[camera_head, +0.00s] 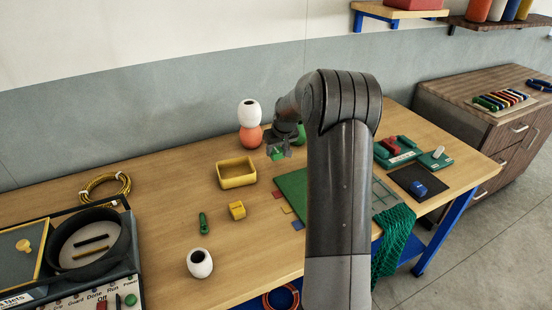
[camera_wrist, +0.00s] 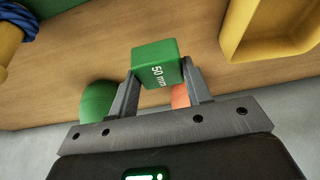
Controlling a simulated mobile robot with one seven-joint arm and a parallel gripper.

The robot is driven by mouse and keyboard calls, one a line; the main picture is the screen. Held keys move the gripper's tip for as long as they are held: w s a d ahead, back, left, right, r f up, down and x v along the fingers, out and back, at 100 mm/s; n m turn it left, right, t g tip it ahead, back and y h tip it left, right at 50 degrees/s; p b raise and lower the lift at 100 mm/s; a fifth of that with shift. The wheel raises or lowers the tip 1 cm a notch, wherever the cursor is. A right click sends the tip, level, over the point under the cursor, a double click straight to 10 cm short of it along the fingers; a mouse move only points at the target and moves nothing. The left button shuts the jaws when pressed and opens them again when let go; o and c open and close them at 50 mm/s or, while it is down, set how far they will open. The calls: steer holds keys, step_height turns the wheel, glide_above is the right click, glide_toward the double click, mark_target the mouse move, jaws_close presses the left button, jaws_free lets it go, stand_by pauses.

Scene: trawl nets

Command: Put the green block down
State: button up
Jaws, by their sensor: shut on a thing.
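The green block (camera_wrist: 155,62) is marked "50 mm" and sits between the two fingers of my gripper (camera_wrist: 160,75) in the wrist view. My gripper is shut on it. In the head view my gripper (camera_head: 279,148) is near the back of the table, right of the yellow tray (camera_head: 237,182), with the green block (camera_head: 277,154) small and partly covered by the fingers. The block seems to be above the tabletop; the exact gap cannot be told.
An orange float (camera_head: 250,138) with a white float (camera_head: 249,112) on top stands left of my gripper. A green float (camera_head: 301,134) is close behind it. A green mat (camera_head: 293,186) lies in front. Bare wood (camera_head: 165,190) is left of the tray. My arm hides part of the table.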

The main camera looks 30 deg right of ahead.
mark_target(276, 158)
steer(key=shift+w+a+f, duration=0.15)
steer(key=shift+f, duration=2)
steer(key=shift+f, duration=0.15)
steer(key=o, duration=1)
